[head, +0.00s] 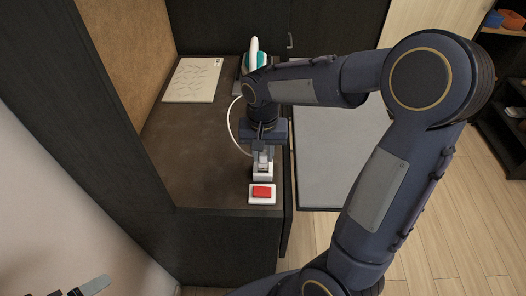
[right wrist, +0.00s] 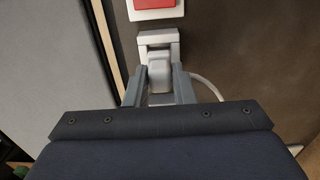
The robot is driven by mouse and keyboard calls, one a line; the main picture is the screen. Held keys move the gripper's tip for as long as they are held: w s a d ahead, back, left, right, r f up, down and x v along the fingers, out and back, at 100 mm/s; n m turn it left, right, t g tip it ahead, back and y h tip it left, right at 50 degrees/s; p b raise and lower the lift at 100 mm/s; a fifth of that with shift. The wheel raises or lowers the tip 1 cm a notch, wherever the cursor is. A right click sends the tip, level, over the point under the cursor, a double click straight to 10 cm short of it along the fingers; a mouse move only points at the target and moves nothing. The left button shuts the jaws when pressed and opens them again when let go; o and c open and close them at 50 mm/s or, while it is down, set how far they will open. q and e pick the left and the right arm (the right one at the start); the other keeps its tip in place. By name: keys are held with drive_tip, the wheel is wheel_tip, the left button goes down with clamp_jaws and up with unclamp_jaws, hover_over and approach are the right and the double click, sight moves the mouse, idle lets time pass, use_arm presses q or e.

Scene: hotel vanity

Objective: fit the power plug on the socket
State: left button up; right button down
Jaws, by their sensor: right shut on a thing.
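The white power plug (right wrist: 159,74) is held between the two fingers of my right gripper (right wrist: 159,88), which also shows in the head view (head: 262,158). The gripper points down at the white socket (head: 263,173), a raised block on the brown counter. In the right wrist view the plug is right at the socket's frame (right wrist: 158,38). I cannot tell how deep it sits. A white cord (head: 231,118) runs from the plug side back along the counter. Part of my left gripper (head: 88,288) shows at the bottom left corner, cut off by the frame edge.
A white plate with a red switch (head: 262,191) lies just in front of the socket, near the counter's front edge. A teal and white appliance (head: 254,58) stands at the back. A pale patterned board (head: 192,80) lies back left. The brown counter (head: 190,150) is clear left of the socket.

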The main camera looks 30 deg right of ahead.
sight(264, 154)
drive_tip(key=shift+f+b, duration=0.9)
drive_tip(key=shift+f, duration=0.35)
idle(0.3)
drive_tip(key=c, duration=1.1)
unclamp_jaws()
drive_tip(key=shift+c, duration=0.2)
wheel_tip(264, 154, up, 7)
drive_tip(key=shift+r, duration=0.45)
drive_tip(key=shift+s, duration=0.2)
drive_tip(key=s+a+n+t+y, duration=0.2)
drive_tip(key=s, duration=0.6)
drive_tip(key=s+a+n+t+y, duration=0.1)
drive_tip(key=s+a+n+t, duration=0.1)
drive_tip(key=s, duration=0.6)
drive_tip(key=shift+s+f+n+t+y, duration=0.3)
drive_tip(key=shift+f+t+y, duration=0.15)
drive_tip(key=shift+t, duration=0.35)
